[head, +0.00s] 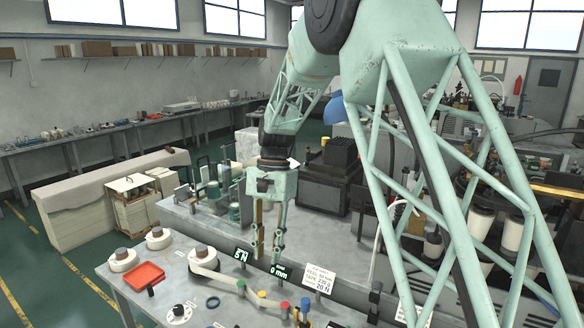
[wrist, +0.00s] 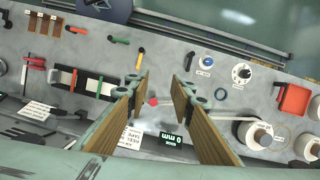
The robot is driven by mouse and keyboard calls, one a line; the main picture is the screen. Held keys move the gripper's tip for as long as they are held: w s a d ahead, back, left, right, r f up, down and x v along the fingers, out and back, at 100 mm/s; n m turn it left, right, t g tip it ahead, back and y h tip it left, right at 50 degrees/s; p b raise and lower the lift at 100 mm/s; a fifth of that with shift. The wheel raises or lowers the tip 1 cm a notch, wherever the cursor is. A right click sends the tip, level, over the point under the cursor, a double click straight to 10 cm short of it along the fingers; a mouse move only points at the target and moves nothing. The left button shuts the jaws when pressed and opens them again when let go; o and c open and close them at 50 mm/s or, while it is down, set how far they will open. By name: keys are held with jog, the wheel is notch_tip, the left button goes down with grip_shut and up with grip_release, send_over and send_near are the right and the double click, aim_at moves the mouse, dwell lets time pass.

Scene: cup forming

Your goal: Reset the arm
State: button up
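My arm reaches out over the grey bench (head: 190,280) and its pale green lattice links fill the right of the head view. My gripper (head: 267,254) points down above the back part of the bench, near the small digital displays. In the wrist view my gripper (wrist: 160,80) has its two wood-faced fingers spread apart. A small red knob (wrist: 153,101) shows in that gap, on the bench side.
A "0 mm" display (head: 279,271) and a white printed card (head: 320,278) stand close to the gripper. A red tray (head: 145,276) and white rolls (head: 123,259) lie to the left. Machinery (head: 222,185) stands behind. The bench's front left has bare patches.

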jog(key=s+d+r+n+t+b, duration=0.1)
jog(key=s+d+r+t+b, duration=0.1)
jog(key=s+d+r, duration=0.65)
jog(key=s+d+r+n+t+b, duration=0.1)
jog(key=s+d+r+b, duration=0.2)
jog(key=s+d+r, duration=0.5)
jog(key=s+d+f+n+t+b, duration=0.1)
jog(key=s+d+f, duration=0.1)
jog(key=s, duration=0.7)
jog(key=s+d+f+n+t+b, duration=0.1)
jog(key=s+d+f+b, duration=0.1)
jog(key=s+d, duration=0.3)
jog(key=s+d+f+t+h+b, duration=0.1)
jog(key=s+d+f+b, duration=0.1)
jog(key=s, duration=1.2)
jog(key=shift+d+f+n+t, duration=0.4)
jog(key=shift+d+f, duration=0.35)
jog(key=shift+d, duration=0.45)
